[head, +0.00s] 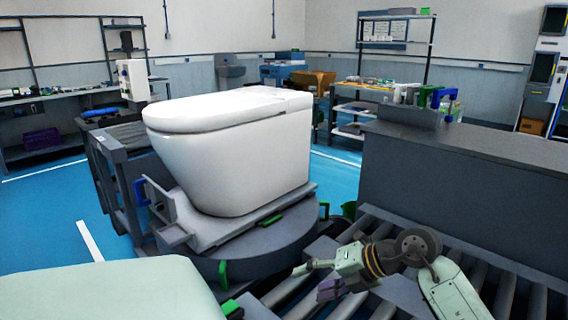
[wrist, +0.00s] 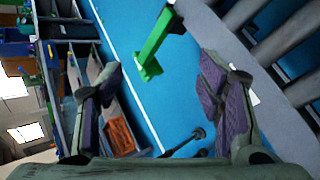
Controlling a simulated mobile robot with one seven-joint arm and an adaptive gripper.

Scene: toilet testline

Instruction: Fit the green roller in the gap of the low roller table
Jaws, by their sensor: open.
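My gripper (head: 313,280) is over the roller table (head: 482,270) at the lower right of the head view. In the wrist view my gripper (wrist: 160,78) is open, its purple-padded fingers wide apart with nothing between them. Grey rollers of the table (wrist: 232,12) show at the top right of the wrist view. A green bar with a flat foot (wrist: 150,68) stands out against the blue floor beyond the fingers; I cannot tell whether it is a leg or the roller. I cannot clearly pick out the green roller or the gap in either view.
A white toilet (head: 235,150) sits on a grey round turntable (head: 262,258) left of my gripper. A long dark grey box (head: 465,185) stands behind the rollers at right. A pale green rounded surface (head: 100,292) fills the lower left. Blue floor (head: 55,225) is clear at far left.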

